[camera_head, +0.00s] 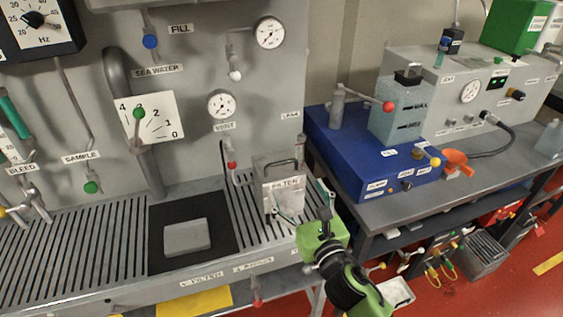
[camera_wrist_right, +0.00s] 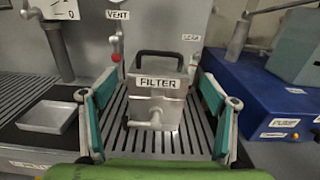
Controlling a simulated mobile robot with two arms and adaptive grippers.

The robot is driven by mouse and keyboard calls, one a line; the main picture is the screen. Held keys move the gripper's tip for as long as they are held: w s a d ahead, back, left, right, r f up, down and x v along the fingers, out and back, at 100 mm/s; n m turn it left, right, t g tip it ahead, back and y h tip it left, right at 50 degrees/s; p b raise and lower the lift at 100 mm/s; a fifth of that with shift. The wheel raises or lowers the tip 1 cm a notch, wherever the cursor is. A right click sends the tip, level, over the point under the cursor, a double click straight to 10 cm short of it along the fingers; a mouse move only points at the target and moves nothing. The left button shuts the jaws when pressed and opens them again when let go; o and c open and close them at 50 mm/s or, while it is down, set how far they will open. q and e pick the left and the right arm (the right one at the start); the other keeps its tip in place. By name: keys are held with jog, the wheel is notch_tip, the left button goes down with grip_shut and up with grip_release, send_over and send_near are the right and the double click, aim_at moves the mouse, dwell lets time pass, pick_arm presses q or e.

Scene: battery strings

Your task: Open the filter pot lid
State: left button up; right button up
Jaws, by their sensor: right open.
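The filter pot (camera_head: 283,196) is a grey metal box labelled FILTER, standing upright on the slatted drain board. In the right wrist view the pot (camera_wrist_right: 160,103) is straight ahead, with a black handle (camera_wrist_right: 158,54) arched over its top and a small pipe tap low on its front. The top appears closed, but the lid seam is too small to make out. My right gripper (camera_head: 306,203) is in front of the pot. In the wrist view the gripper (camera_wrist_right: 158,90) is open, with teal fingers on either side of the pot and apart from it. My left gripper is out of view.
A shallow grey tray (camera_head: 187,237) lies on a black mat (camera_head: 160,212) left of the pot. The panel behind carries gauges and thin pipes, one with a red knob (camera_head: 232,165) near the pot. A blue unit (camera_head: 345,150) stands on the bench at right.

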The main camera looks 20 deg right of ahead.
aim_at(281, 162)
jog(key=w+p, duration=0.2)
jog(key=w, duration=1)
jog(key=shift+w+a, duration=0.2)
jog(key=c, duration=1.4)
